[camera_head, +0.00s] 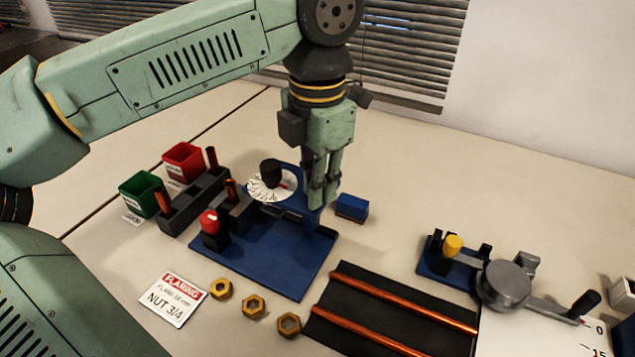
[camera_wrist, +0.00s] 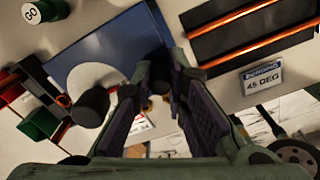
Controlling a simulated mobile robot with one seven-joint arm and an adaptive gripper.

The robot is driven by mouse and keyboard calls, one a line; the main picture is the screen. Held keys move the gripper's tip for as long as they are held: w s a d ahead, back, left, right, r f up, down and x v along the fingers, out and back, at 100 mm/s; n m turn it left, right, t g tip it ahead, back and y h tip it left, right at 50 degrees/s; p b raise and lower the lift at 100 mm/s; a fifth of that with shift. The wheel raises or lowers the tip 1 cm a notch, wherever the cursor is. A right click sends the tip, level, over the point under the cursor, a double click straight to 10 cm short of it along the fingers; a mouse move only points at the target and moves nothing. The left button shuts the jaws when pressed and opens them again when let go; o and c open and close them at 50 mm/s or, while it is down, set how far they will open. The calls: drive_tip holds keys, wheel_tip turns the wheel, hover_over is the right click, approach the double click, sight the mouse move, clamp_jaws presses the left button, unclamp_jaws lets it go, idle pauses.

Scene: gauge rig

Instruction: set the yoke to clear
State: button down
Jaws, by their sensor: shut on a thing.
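The yoke (camera_head: 307,172) is a blue frame rising from the blue flaring base (camera_head: 280,265). A white marked dial (camera_head: 258,188) and a black knob (camera_head: 270,172) sit at its left. My gripper (camera_head: 322,198) points down at the right side of the yoke, and its fingers are shut on the yoke's blue part there. The fingers hide much of the grip. In the wrist view, my gripper (camera_wrist: 160,100) spans the lower middle, with the black knob (camera_wrist: 88,104) to its left and the blue base (camera_wrist: 110,45) beyond.
A red-topped clamp (camera_head: 209,222) stands on the base's left. Red bin (camera_head: 183,160) and green bin (camera_head: 141,190) stand further left. Brass nuts (camera_head: 253,306), a flaring card (camera_head: 173,298) and copper tubes (camera_head: 400,303) lie in front. A bender (camera_head: 503,283) stands right. A blue block (camera_head: 352,207) is close by.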

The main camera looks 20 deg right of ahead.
drive_tip(key=shift+s+d, duration=0.2)
drive_tip(key=c, duration=1.6)
unclamp_jaws()
drive_tip(key=shift+o, duration=0.2)
wheel_tip(320, 180, up, 12)
drive_tip(key=shift+s, duration=0.1)
